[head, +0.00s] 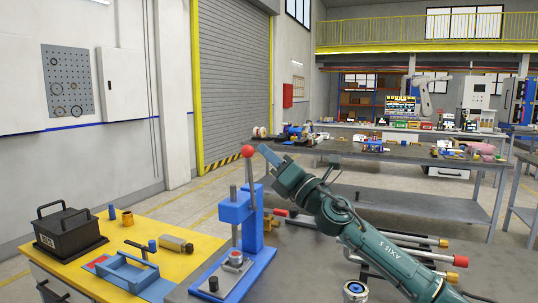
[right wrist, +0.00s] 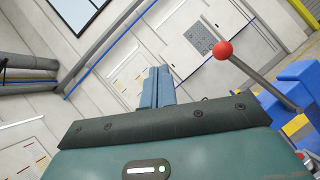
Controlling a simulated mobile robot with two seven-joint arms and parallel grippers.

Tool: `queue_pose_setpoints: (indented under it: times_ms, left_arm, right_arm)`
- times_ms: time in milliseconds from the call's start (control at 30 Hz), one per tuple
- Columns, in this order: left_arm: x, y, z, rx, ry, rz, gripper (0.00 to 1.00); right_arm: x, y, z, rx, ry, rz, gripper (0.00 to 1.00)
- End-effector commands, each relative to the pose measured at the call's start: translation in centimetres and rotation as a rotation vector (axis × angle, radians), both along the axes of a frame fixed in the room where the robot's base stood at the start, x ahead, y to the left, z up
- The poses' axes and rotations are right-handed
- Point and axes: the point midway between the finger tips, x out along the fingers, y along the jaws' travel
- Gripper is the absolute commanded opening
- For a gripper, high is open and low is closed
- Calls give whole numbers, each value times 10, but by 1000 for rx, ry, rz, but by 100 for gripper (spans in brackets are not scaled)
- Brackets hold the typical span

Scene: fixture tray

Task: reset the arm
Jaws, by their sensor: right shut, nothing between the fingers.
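My right arm comes in from the lower right in the head view. Its gripper (head: 268,156) is raised and points up and left, near the red ball knob (head: 248,151) of the blue press (head: 238,212). In the right wrist view the two blue fingers (right wrist: 157,88) are together with nothing between them, and the red knob (right wrist: 222,50) shows to their right. I cannot tell from these views whether the gripper touches the lever; no contact shows. My left gripper is in neither view.
A yellow-topped table (head: 150,229) holds a black box (head: 68,234), a blue fixture tray (head: 128,272) and small parts. The grey bench (head: 310,255) carries rods under my right arm. A crowded workbench (head: 400,155) stands behind. A wall stands at left.

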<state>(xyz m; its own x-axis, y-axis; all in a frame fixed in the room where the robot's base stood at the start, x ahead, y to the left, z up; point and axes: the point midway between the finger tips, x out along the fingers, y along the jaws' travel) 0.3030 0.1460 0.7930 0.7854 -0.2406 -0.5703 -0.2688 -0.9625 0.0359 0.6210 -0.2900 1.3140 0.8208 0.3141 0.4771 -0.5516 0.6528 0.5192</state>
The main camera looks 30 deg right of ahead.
Motion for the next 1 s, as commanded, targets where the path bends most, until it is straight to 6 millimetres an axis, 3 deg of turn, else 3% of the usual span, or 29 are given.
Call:
queue_pose_setpoints:
  times_ms: [333,467,567,633,767,867,1000]
  left_arm:
    - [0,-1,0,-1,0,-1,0]
    - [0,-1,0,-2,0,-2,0]
    - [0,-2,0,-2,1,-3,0]
    - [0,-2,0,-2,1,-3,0]
    - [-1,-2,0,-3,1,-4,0]
    - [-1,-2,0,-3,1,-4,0]
    - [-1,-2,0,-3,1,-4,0]
  right_arm:
    - [1,0,-2,4,4,1,0]
    - [2,11,-33,82,71,44,0]
    - [0,28,-89,239,200,112,0]
    - [-8,41,-138,394,319,162,0]
    - [-35,66,-231,717,551,225,0]
    - [-67,83,-299,980,723,236,0]
    - [-127,104,-385,1369,944,196,0]
